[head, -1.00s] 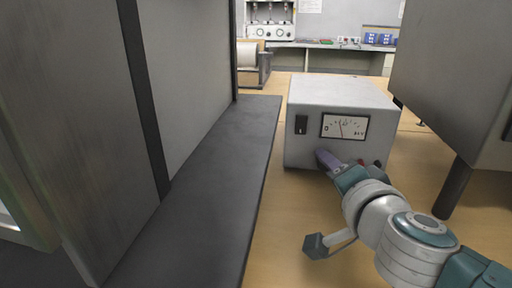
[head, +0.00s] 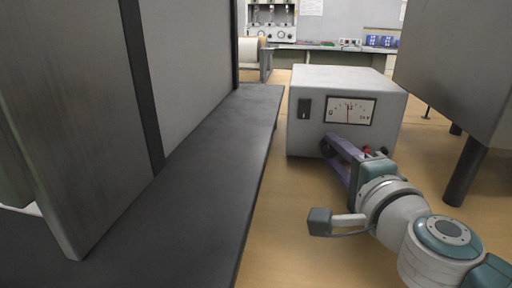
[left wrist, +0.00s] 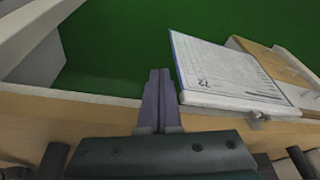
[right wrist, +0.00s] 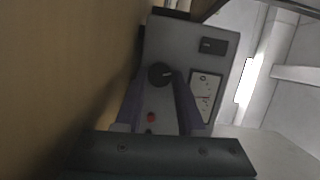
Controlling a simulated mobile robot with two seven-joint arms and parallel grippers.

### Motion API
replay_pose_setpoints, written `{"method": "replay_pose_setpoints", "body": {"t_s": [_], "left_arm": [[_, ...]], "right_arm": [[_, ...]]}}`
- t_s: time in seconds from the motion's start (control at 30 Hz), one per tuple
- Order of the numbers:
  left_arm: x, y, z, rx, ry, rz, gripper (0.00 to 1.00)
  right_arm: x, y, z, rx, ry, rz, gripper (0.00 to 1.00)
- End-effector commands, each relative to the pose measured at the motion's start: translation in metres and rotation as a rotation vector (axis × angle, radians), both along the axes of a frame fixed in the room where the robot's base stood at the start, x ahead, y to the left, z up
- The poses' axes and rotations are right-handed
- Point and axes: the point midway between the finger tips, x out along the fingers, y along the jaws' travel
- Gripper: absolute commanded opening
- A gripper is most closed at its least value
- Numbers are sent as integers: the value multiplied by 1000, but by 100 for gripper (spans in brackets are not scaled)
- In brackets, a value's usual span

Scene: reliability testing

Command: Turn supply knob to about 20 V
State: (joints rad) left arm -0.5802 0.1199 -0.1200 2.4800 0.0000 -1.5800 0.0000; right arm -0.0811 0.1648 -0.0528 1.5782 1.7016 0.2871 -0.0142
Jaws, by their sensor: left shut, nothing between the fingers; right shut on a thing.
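The supply (head: 345,84) is a light grey box on the wooden bench in the head view. Its meter (head: 350,110) has a thin needle standing near upright, about mid-scale; the figures are too small to read. The dark round knob (right wrist: 160,73) shows in the right wrist view, between the fingertips of my right gripper (right wrist: 158,84). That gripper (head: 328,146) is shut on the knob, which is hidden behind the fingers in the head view. My left gripper (left wrist: 159,75) is shut and empty in the left wrist view, beside a clipboard (left wrist: 222,72).
A black switch (head: 304,108) is on the supply's front left. A large grey cabinet (head: 455,65) on dark legs stands close on the right. A grey panel and dark shelf (head: 200,170) fill the left.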

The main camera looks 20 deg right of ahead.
Motion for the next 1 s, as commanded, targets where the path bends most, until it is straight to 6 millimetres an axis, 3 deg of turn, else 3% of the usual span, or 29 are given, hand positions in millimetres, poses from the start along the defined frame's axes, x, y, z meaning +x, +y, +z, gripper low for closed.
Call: {"method": "replay_pose_setpoints", "body": {"t_s": [0.2, 0.23, 0.47, 0.77, 1.0], "left_arm": [[0, 1, 1, 5, 0, -4, 0], [0, 1, 1, 5, 0, -4, 0], [0, 1, 1, 5, 0, -4, 0], [0, 1, 1, 3, 0, -2, 0], [0, -1, 8, -4, 0, 3, 0]], "right_arm": [[0, 0, 0, 2, 3, 1, 0], [0, 0, -1, 2, 3, 1, 42], [0, 0, 0, 1, 3, 0, 67], [-3, 1, 0, 0, 3, 0, 68], [-37, 9, 2, 0, 6, 1, 68]]}}
